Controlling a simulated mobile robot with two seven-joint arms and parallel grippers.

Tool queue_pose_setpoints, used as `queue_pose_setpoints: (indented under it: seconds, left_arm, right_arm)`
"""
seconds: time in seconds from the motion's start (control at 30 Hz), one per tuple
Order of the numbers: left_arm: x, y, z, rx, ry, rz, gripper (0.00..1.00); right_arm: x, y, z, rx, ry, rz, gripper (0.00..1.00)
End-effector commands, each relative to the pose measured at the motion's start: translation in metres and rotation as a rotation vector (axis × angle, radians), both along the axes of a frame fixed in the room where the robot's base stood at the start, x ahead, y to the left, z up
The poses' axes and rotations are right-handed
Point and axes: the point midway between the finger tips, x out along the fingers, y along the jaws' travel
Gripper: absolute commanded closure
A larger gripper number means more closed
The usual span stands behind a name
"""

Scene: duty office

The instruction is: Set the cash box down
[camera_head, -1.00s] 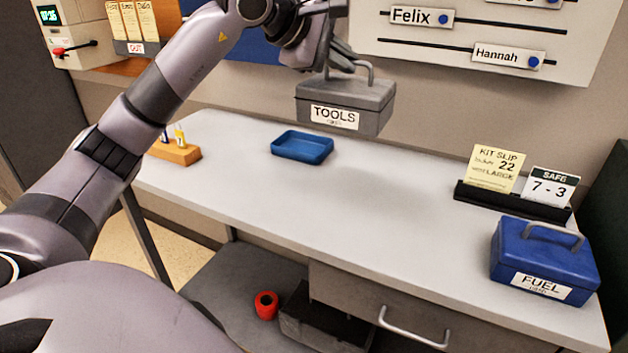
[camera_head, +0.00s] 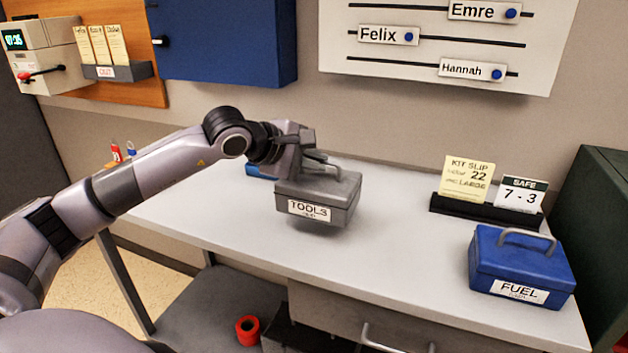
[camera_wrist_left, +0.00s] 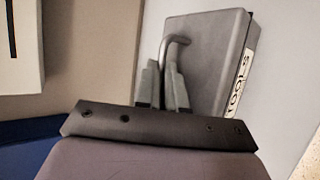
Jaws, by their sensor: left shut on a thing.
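The grey cash box labelled TOOLS (camera_head: 330,195) hangs from my left gripper (camera_head: 318,163), just above or at the desk top (camera_head: 400,240); a dark shadow lies under its front edge. My left gripper is shut on the box's handle, which also shows between the fingers in the left wrist view (camera_wrist_left: 176,42). A blue cash box labelled FUEL (camera_head: 520,265) stands on the right end of the desk. My right gripper is not in view.
A blue tray (camera_head: 259,170) is mostly hidden behind the arm and the grey box. A black holder (camera_head: 485,212) with a kit slip and a safe card stands at the back right. The desk's middle is clear between the grey and blue boxes.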

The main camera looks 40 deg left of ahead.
Motion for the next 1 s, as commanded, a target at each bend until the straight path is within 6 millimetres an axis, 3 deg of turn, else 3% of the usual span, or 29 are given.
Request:
queue_pose_setpoints:
  seconds: [0.17,0.43,0.87,0.9,0.93,1.0]
  left_arm:
    - [0.001,0.000,-0.006,-0.001,-0.010,0.000,1.00]
    - [0.001,0.000,-0.038,-0.003,-0.010,0.000,1.00]
    - [0.001,0.000,-0.043,-0.002,-0.012,0.000,1.00]
    - [0.000,0.000,-0.046,-0.001,-0.001,-0.001,0.78]
    - [0.000,0.000,-0.046,-0.001,-0.001,-0.001,0.68]
    - [0.000,0.000,-0.046,-0.001,-0.001,-0.001,0.66]
  right_arm:
    - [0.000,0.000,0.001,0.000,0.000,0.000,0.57]
    - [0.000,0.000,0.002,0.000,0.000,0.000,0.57]
    - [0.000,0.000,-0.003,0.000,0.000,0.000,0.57]
    - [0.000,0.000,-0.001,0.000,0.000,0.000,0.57]
    - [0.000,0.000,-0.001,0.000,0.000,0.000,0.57]
    - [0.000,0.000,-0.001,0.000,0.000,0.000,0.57]
